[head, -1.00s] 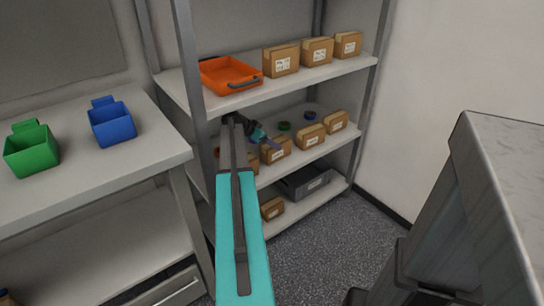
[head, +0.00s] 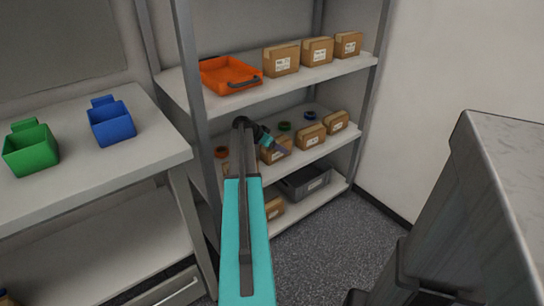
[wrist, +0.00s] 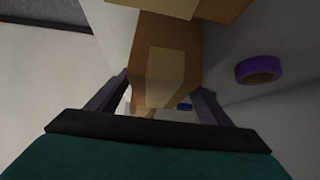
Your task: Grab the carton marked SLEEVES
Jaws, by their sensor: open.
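My gripper (head: 277,149) is at the middle shelf, at the front of a brown carton (head: 282,157) that it partly hides. In the wrist view my gripper (wrist: 157,100) is open, with a carton (wrist: 172,55) ahead of and partly between its two fingers; I cannot tell whether they touch it. That carton has a pale label, but no writing is readable. Other labelled cartons stand to the right on the same shelf (head: 311,136), and (head: 336,122) marks the farthest carton. I cannot tell which carton is marked SLEEVES.
The upper shelf holds an orange tray (head: 230,75) and three cartons. A grey bin (head: 304,181) and a carton (head: 273,208) are on the lower shelf. Tape rolls lie behind the middle cartons; a purple roll (wrist: 258,70) shows beside the gripper. A shelf post (head: 190,70) stands left of my arm.

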